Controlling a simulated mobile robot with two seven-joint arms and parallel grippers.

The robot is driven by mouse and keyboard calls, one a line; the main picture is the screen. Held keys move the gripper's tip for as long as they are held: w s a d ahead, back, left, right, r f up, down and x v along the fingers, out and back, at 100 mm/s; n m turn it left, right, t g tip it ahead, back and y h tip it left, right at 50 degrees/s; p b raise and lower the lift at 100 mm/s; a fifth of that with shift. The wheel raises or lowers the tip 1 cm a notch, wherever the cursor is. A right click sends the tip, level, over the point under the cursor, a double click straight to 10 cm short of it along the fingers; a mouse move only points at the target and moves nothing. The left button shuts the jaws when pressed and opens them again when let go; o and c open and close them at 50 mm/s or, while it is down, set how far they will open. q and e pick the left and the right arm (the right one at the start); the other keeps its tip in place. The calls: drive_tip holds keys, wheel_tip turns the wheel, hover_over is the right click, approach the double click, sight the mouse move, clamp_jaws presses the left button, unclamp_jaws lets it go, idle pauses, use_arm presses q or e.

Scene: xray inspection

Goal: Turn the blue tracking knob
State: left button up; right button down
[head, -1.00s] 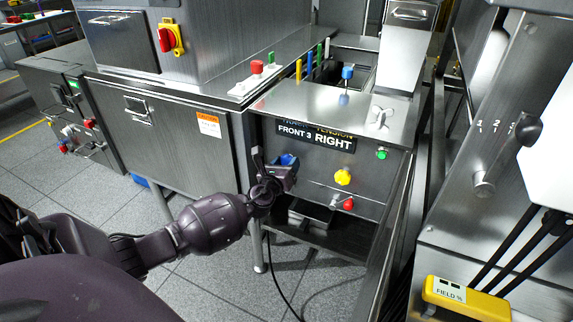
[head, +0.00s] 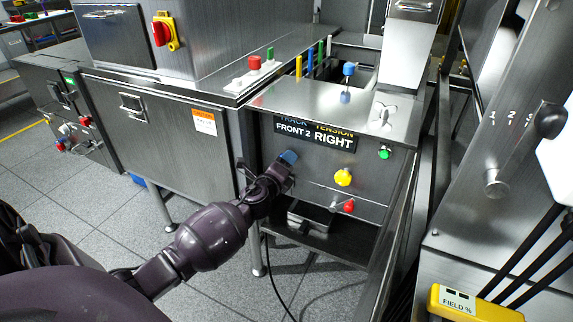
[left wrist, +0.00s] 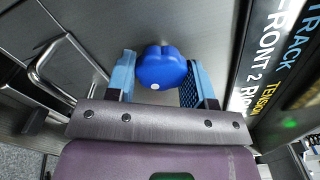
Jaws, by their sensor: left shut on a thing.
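The blue tracking knob (left wrist: 162,68), lobed with a white dot on its rim, sits on the steel front panel. In the left wrist view it is between the two light-blue fingers of my left gripper (left wrist: 160,82), which is shut on it. In the head view my left gripper (head: 282,168) is at the panel's left side and mostly hides the knob. The black display (head: 315,134) above it reads "TRACK TENSION", "FRONT 2" and "RIGHT". My right gripper is not in view.
A yellow knob (head: 343,177), a red knob (head: 349,206) and a green button (head: 384,153) are on the same panel to the right. A steel counter (head: 300,103) overhangs it. A cabinet (head: 165,145) stands to the left, with open floor in front.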

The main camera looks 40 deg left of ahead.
use_arm(q)
drive_tip(key=n, duration=0.6)
drive_tip(key=shift+r, duration=0.2)
drive_tip(key=shift+n+p, duration=0.45)
drive_tip(key=shift+n, duration=0.65)
drive_tip(key=o, duration=0.9)
